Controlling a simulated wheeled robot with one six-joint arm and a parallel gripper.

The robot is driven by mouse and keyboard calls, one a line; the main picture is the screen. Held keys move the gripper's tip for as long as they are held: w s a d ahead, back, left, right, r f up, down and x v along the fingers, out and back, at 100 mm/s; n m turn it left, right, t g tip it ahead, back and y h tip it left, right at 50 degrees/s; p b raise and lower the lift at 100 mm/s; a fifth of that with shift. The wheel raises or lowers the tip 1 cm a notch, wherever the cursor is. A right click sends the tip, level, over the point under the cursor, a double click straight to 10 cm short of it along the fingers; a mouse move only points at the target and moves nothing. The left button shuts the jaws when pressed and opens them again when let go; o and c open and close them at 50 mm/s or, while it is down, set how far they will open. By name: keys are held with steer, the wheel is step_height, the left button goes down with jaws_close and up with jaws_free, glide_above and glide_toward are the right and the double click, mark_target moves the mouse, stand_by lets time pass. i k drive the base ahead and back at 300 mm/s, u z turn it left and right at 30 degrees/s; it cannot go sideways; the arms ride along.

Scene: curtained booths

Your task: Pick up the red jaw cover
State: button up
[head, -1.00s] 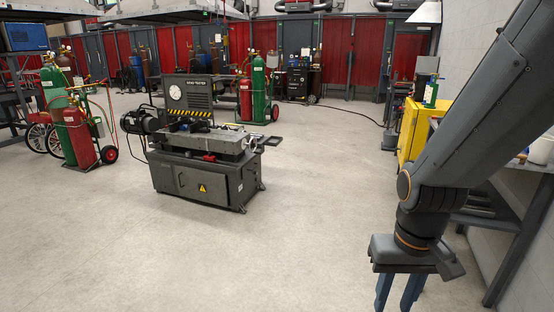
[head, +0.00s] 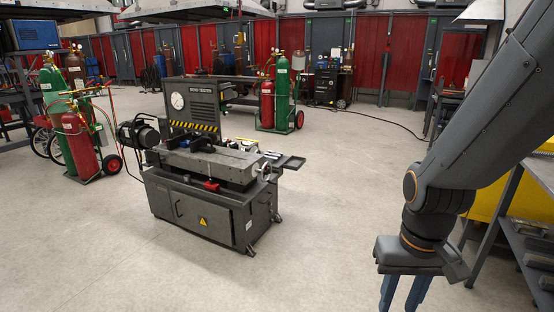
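A small red piece (head: 211,185), which looks like the red jaw cover, sits on the front side of the grey bend tester machine (head: 205,200), just below its top bed. It is small in the view, so its exact shape and seating cannot be made out. My gripper (head: 403,296) hangs at the lower right, pointing down, well to the right of the machine and nearer to me. Its two blue fingers are apart with floor showing between them. The fingertips are cut off by the bottom edge. I see nothing held in the visible part.
Open floor (head: 330,220) lies between my gripper and the machine. A small dark tray (head: 288,161) juts from the machine's right end. Gas cylinder carts stand at left (head: 80,140) and behind (head: 281,95). A shelf bench (head: 525,235) is close on the right.

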mark_target(209, 185)
steer(key=u, duration=0.3)
steer(key=i, duration=2)
steer(key=u, duration=0.7)
steer(key=i, duration=1.85)
steer(key=u, duration=0.15)
